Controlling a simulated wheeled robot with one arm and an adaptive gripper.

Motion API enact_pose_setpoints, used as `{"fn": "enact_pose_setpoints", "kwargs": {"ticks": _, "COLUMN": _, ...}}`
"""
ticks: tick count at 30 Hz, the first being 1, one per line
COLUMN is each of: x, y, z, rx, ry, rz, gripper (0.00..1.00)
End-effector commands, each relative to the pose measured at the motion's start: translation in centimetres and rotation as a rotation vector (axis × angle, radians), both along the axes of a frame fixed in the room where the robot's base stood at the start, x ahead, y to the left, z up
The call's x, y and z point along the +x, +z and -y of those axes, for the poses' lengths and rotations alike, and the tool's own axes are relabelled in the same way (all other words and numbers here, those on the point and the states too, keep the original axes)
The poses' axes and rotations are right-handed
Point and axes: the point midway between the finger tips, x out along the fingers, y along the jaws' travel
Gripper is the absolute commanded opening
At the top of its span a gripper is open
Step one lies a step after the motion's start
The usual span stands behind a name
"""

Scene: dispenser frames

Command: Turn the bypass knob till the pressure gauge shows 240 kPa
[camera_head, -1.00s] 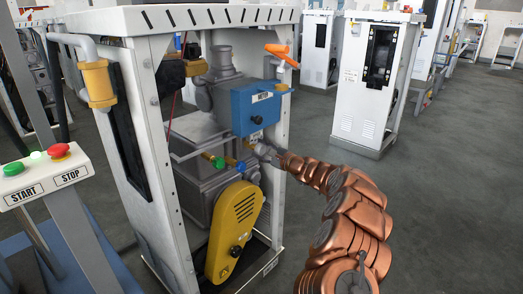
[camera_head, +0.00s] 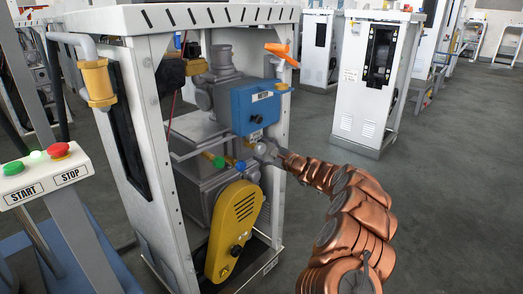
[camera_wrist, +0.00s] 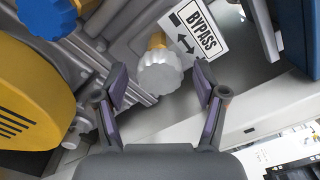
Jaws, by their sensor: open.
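The bypass knob (camera_wrist: 160,73) is a pale grey, scalloped knob on a brass-yellow stem. It sits just below a white BYPASS label (camera_wrist: 194,33) with a double-headed arrow. My gripper (camera_wrist: 160,84) is open, with one purple-padded finger on each side of the knob in the wrist view. A gap shows on both sides, so neither finger appears to touch it. In the head view my gripper (camera_head: 263,151) is inside the dispenser frame, below the blue motor box (camera_head: 256,108), and the bypass knob cannot be made out. I cannot make out a pressure gauge or its reading.
A yellow cover (camera_wrist: 30,95) and a blue knob (camera_wrist: 47,14) lie left of my gripper in the wrist view. The head view shows a green knob (camera_head: 219,162), an orange handle (camera_head: 281,53) and the white frame post (camera_head: 280,150). Open floor lies to the right.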

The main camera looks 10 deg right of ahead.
Motion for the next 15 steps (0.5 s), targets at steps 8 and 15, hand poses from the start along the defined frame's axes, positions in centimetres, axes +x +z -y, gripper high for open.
{"fn": "enact_pose_setpoints", "kwargs": {"ticks": 8, "x": -2.9, "y": 0.2, "z": 2.3, "rx": 0.005, "ry": -0.002, "rz": 0.002, "gripper": 0.71}}
{"fn": "enact_pose_setpoints", "kwargs": {"ticks": 15, "x": -6.0, "y": 0.2, "z": 4.4, "rx": 0.006, "ry": -0.001, "rz": 0.003, "gripper": 0.71}}
